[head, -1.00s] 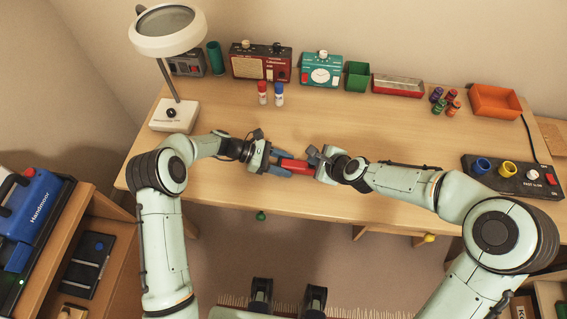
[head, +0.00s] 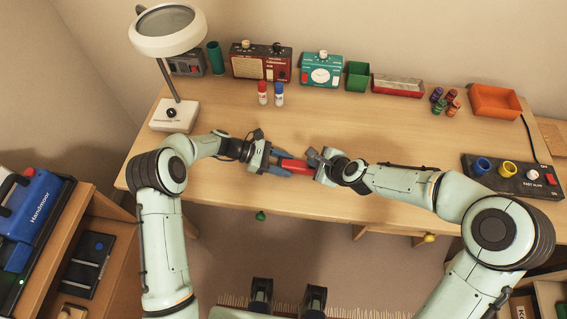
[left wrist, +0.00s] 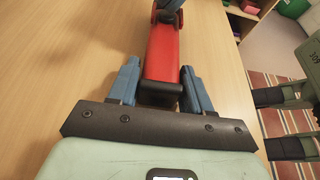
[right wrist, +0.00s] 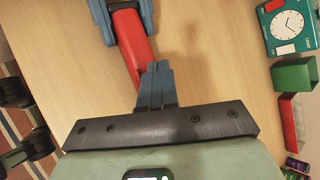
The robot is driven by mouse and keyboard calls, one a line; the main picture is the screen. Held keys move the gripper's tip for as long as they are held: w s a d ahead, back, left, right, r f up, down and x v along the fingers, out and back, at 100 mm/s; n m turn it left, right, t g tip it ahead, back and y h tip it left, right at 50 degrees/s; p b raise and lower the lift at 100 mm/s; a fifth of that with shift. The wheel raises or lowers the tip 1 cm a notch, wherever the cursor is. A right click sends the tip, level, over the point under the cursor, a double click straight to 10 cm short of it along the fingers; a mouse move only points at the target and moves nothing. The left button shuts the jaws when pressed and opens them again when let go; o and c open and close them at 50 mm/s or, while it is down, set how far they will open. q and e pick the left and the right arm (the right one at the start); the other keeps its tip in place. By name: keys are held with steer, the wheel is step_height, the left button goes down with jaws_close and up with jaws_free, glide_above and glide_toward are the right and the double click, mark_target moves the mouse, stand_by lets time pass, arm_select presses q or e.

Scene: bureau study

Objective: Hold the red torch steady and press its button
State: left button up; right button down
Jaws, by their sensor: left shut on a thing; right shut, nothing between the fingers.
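The red torch (head: 294,165) is held level above the front part of the desk, between my two grippers. My left gripper (head: 282,167) is shut on its left end; in the left wrist view the blue fingers (left wrist: 157,88) sit on both sides of the red torch body (left wrist: 162,50). My right gripper (head: 316,163) is shut and empty, with its closed fingertips at the torch's right end. In the right wrist view the closed fingers (right wrist: 155,75) overlap the near end of the red torch (right wrist: 130,45). The torch's button is hidden, and I cannot tell whether the fingertips touch it.
A black panel (head: 512,178) lies at right. The desk around the grippers is clear.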

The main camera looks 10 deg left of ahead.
stand_by(0.6)
steer(key=shift+r, duration=0.45)
step_height(320, 180, up, 6)
stand_by(0.6)
arm_select(q)
steer(key=o, duration=1.3)
steer(key=shift+c, duration=0.2)
